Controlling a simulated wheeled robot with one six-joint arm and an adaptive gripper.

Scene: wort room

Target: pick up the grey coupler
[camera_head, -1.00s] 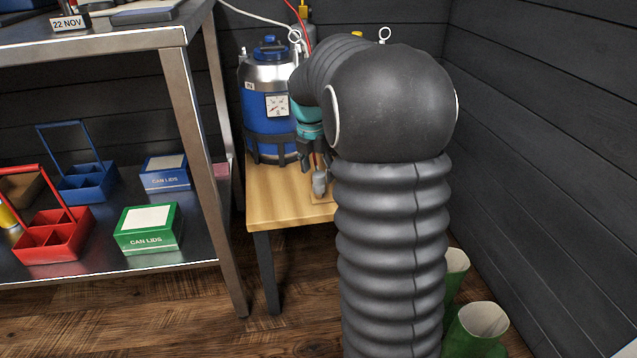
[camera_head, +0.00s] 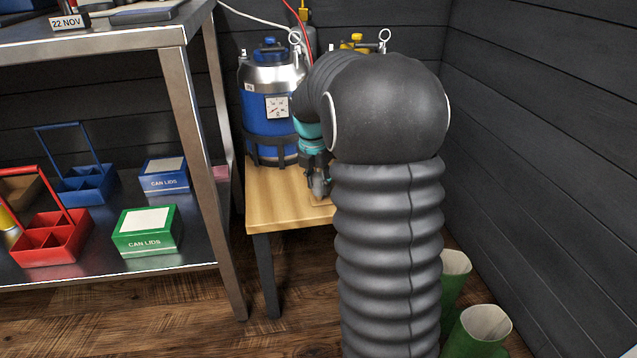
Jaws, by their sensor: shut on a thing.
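The grey coupler (camera_head: 318,187) is small in the head view, near the right part of the wooden table that shows. My gripper (camera_head: 317,180) is around its upper part and shut on it, pointing down. The coupler's lower end is at or just above a small tan piece (camera_head: 318,201) on the table; I cannot tell whether they touch. My arm hides the space to the right of the coupler.
The wooden table (camera_head: 275,210) bears a blue and silver keg (camera_head: 268,120) close behind my gripper. A red hose (camera_head: 304,30) runs down behind my arm. A steel shelf (camera_head: 190,120) with caddies and lid boxes stands left. Green boots (camera_head: 478,330) stand on the floor at right.

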